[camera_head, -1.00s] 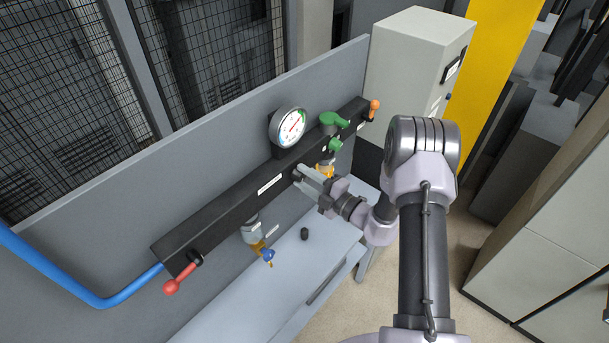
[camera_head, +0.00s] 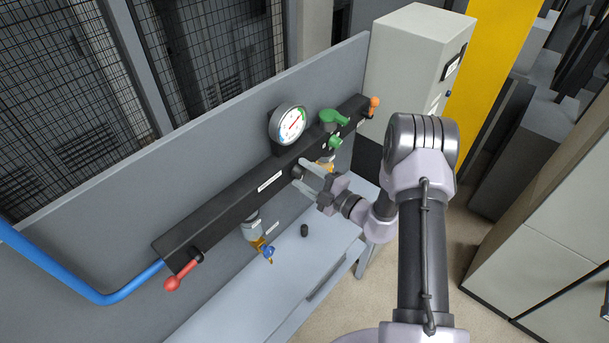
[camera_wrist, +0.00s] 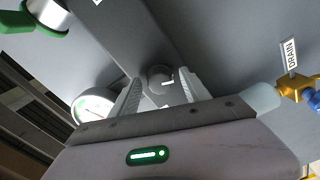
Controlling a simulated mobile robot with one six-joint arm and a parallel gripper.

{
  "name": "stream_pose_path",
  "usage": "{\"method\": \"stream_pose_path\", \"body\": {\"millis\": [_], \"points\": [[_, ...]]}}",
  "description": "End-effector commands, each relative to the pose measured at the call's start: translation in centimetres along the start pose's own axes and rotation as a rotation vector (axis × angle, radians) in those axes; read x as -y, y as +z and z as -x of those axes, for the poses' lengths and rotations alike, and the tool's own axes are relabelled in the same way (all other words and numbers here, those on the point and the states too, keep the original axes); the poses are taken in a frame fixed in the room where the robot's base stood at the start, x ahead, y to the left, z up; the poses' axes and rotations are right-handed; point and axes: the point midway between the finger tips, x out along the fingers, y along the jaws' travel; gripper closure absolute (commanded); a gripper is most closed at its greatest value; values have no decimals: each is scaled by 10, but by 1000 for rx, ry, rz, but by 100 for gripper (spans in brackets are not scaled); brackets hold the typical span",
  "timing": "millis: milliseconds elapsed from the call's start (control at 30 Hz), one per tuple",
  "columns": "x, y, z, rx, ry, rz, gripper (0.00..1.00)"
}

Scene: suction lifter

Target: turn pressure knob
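The pressure knob (camera_head: 297,171) is a small dark round knob on the front of the black manifold bar (camera_head: 225,213), below the pressure gauge (camera_head: 287,125). In the wrist view the knob (camera_wrist: 158,76) is grey, with a short white mark on it. My gripper (camera_head: 301,174) is open, its two pale fingers spread with the knob between their tips. In the wrist view, gaps show between the knob and both fingers of my gripper (camera_wrist: 157,82). The gauge has a white face with coloured zones and a red needle, and shows partly in the wrist view (camera_wrist: 93,106).
A green lever valve (camera_head: 334,119) and an orange handle (camera_head: 374,105) are to the right on the bar, a red handle (camera_head: 180,276) at its left end. A brass drain valve with a blue handle (camera_head: 267,253) hangs below. A small black cylinder (camera_head: 304,231) stands on the bench (camera_head: 265,300).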

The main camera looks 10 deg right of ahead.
Motion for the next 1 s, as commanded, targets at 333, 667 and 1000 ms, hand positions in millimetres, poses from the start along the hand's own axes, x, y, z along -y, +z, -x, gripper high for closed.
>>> {"method": "stream_pose_path", "body": {"millis": [333, 667, 1000], "points": [[0, 2, 18, 3, 1, 0, 45], [1, 2, 121, 7, 4, -1, 45], [0, 0, 174, 0, 1, 0, 45]]}}
